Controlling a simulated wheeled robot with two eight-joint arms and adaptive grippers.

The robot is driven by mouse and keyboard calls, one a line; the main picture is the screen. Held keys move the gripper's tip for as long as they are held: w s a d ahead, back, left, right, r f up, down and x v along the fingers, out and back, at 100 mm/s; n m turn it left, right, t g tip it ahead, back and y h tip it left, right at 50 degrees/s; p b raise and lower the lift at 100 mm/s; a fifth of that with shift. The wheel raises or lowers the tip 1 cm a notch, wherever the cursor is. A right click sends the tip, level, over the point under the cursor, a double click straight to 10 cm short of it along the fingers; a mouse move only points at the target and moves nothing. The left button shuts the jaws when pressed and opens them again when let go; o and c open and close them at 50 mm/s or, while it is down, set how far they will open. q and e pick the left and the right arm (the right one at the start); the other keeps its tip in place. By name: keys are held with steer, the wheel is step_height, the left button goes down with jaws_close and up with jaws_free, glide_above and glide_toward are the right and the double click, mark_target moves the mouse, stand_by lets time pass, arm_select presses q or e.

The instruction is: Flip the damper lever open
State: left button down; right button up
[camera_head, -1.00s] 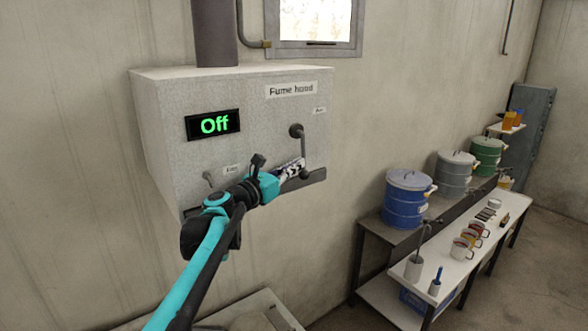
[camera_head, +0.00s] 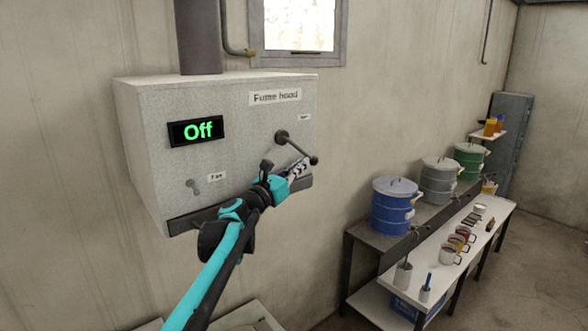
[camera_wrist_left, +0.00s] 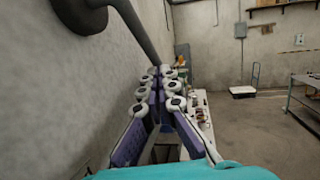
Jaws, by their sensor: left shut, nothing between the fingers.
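The damper lever (camera_head: 298,149) is a dark rod with a round pivot and a ball end on the front of the fume hood (camera_head: 245,125). It slants down to the right from its pivot. My left gripper (camera_head: 300,167) is shut and empty, just below and beside the rod near its ball end. I cannot tell whether it touches the lever. In the left wrist view the lever (camera_wrist_left: 138,35) runs from its dark pivot at the upper left toward the closed fingers (camera_wrist_left: 160,95). The hood's display (camera_head: 197,131) reads "Off". My right gripper is not in view.
A small fan switch (camera_head: 193,187) is at the hood's lower left. To the right, a low table (camera_head: 350,236) carries a blue drum (camera_head: 394,210), a grey drum (camera_head: 438,183) and a green drum (camera_head: 469,160). A white bench with mugs stands in front of them.

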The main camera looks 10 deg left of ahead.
arm_select(q)
steer(key=shift+w+d+r+p, duration=0.45)
steer(key=shift+w+d+r, duration=0.4)
steer(key=shift+w, duration=0.15)
steer(key=shift+a+f+b, duration=0.1)
steer(key=shift+f+b, duration=0.2)
steer(key=shift+f, duration=0.1)
steer(key=s+a+f+b, duration=0.1)
steer(key=s+f+b, duration=0.3)
steer(key=f, duration=0.7)
steer(key=shift+s+f, duration=0.4)
steer(key=shift+s, duration=0.5)
